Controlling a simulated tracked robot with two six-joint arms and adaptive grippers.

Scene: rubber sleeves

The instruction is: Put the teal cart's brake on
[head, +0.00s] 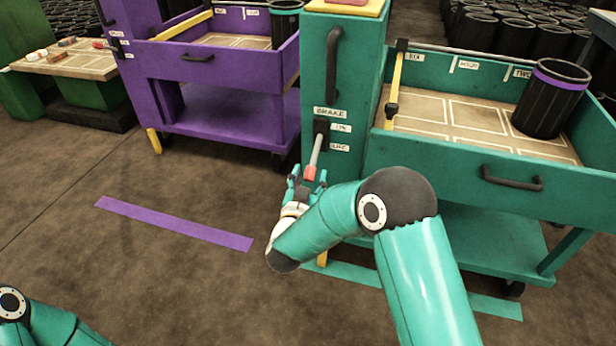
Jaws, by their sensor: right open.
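The teal cart (343,90) stands at the centre right. On its near end panel are a BRAKE label (330,113), an ON label (341,128) and an OFF label (339,148) below it. The brake lever (317,148) has a black pivot, a grey shaft and a red knob (310,173); it slants downward, with the knob lower than the OFF label. My right gripper (306,183) is open just below the knob, its fingers close to it; I cannot tell whether they touch. Only part of my left arm shows at bottom left; its gripper is out of view.
A black bin with a purple band (549,98) stands in the teal cart's tray. A purple cart (226,95) is at left behind. Purple (174,223) and teal (495,305) strips mark the floor. Floor at left is clear.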

